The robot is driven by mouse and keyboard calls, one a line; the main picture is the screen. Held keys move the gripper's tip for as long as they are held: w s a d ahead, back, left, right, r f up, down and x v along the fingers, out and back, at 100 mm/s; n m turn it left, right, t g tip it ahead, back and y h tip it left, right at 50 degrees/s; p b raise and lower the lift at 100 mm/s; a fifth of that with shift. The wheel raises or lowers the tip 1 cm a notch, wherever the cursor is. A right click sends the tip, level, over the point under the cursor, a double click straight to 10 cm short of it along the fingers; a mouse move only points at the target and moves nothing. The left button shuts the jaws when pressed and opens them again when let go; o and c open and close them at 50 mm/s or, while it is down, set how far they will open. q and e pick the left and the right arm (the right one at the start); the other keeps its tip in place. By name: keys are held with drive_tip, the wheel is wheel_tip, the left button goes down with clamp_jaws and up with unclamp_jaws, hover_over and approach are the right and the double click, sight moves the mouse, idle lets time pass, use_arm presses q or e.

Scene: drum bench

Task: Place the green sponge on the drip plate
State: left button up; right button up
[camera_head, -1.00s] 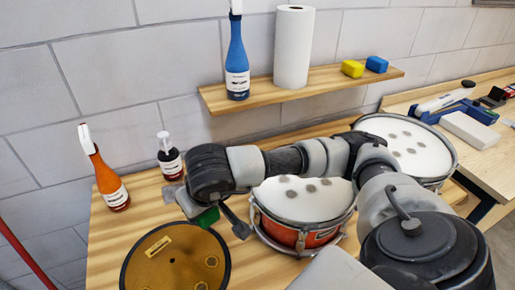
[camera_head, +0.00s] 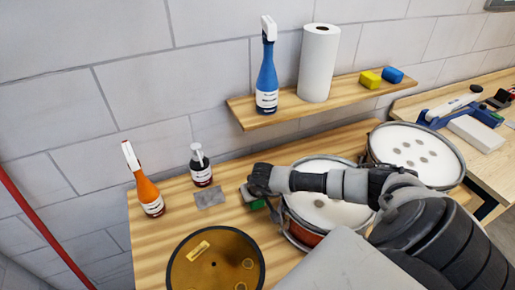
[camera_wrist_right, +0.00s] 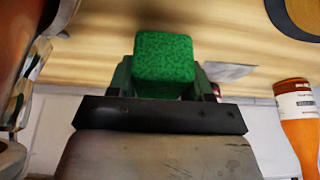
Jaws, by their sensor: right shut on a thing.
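The green sponge (camera_head: 257,205) is in my right gripper (camera_head: 250,197), mostly hidden by it in the head view. In the right wrist view the sponge (camera_wrist_right: 164,58) sits between the two fingers, its end sticking out past them. A flat grey square plate (camera_head: 209,197), which looks like the drip plate, lies on the wooden bench in front of the dark bottle. It appears bare. The sponge is apart from it, to its right; its height above the bench is hard to judge. A corner of the plate shows in the wrist view (camera_wrist_right: 228,70). My left gripper is not in view.
A round brown disc (camera_head: 215,260) lies in front. Drums (camera_head: 322,212) (camera_head: 415,152) stand to the right. A shelf (camera_head: 300,112) on the wall carries a blue bottle, paper roll and blocks.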

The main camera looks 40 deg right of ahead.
wheel_tip(320, 180, down, 3)
drive_tip(key=shift+s+f+p, duration=0.1)
drive_tip(key=shift+f+p, duration=0.05)
drive_tip(key=shift+p, duration=0.25)
drive_tip(key=shift+f, duration=0.1)
drive_tip(key=shift+f+b, duration=0.2)
drive_tip(key=shift+b, duration=0.1)
drive_tip(key=o, duration=0.9)
drive_tip(key=shift+r, duration=0.15)
